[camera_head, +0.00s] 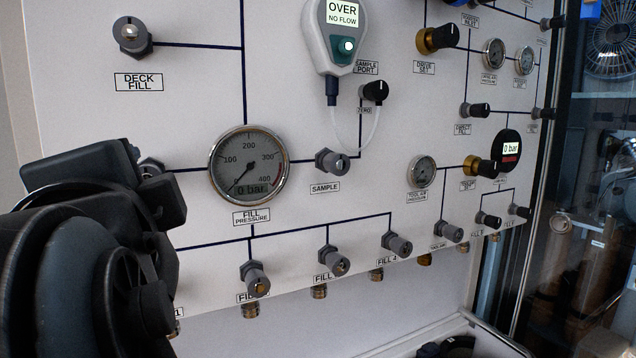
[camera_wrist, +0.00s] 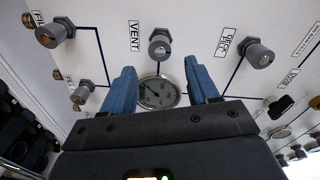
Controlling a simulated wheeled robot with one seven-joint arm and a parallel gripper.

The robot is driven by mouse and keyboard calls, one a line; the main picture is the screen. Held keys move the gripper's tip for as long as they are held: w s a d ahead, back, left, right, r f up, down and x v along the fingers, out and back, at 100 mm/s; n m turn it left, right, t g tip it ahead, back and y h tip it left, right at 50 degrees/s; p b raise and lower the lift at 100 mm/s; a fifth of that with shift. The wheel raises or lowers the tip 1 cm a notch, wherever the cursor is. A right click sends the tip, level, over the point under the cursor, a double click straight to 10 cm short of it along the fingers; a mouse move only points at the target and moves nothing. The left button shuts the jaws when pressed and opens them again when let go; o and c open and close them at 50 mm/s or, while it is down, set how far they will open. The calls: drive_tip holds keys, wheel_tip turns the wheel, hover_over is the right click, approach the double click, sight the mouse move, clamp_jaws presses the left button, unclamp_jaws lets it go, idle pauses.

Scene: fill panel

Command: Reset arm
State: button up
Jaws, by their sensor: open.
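My gripper (camera_wrist: 160,68) shows in the wrist view with its two blue fingers spread apart and nothing held between them. Past the fingertips is a grey knob labelled VENT (camera_wrist: 160,46) on the panel. I cannot tell the exact gap, but no contact shows. In the head view my dark arm end fills the lower left and partly covers a grey knob (camera_head: 151,169) left of the fill pressure gauge (camera_head: 248,168). The fingertips are not clearly visible there. The gauge reads 0 bar.
The white panel (camera_head: 80,240) carries several knobs, including DECK FILL (camera_head: 131,37) and SAMPLE (camera_head: 331,163). A handheld meter (camera_head: 340,35) reading OVER, NO FLOW hangs on it with a looped clear tube. A row of fill valves (camera_head: 255,278) juts out along the lower edge.

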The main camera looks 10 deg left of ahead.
drive_tip(key=w+d+f+n+h, duration=0.1)
drive_tip(key=d+f+n, duration=0.1)
drive_tip(key=d+f, duration=0.45)
drive_tip(key=w+d+f+n, duration=0.1)
drive_tip(key=d+f+n, duration=0.15)
drive_tip(key=f, duration=0.65)
drive_tip(key=s+d+f+n+h, duration=0.1)
drive_tip(key=s+d+f, duration=0.2)
drive_tip(key=d+f, duration=0.35)
drive_tip(key=s+d+f+n+h, duration=0.1)
drive_tip(key=s+d+f, duration=0.1)
drive_tip(key=d+f, duration=0.45)
drive_tip(key=s+d+f+n+h, duration=0.1)
drive_tip(key=s+d+f, duration=0.2)
drive_tip(key=s+d, duration=0.4)
drive_tip(key=s+d+f+n+h, duration=0.1)
drive_tip(key=s+d+f, duration=0.2)
drive_tip(key=s+d, duration=0.35)
drive_tip(key=s+d+r+h, duration=0.1)
drive_tip(key=s+d, duration=0.1)
drive_tip(key=s, duration=0.5)
drive_tip(key=s+d+r+n+h, duration=0.1)
drive_tip(key=s+d+h, duration=0.1)
drive_tip(key=s, duration=0.6)
drive_tip(key=shift+d+g+p, duration=0.3)
drive_tip(key=shift+d+g, duration=0.1)
drive_tip(key=shift+d, duration=0.45)
drive_tip(key=shift+s, duration=0.1)
drive_tip(key=shift+c, duration=0.4)
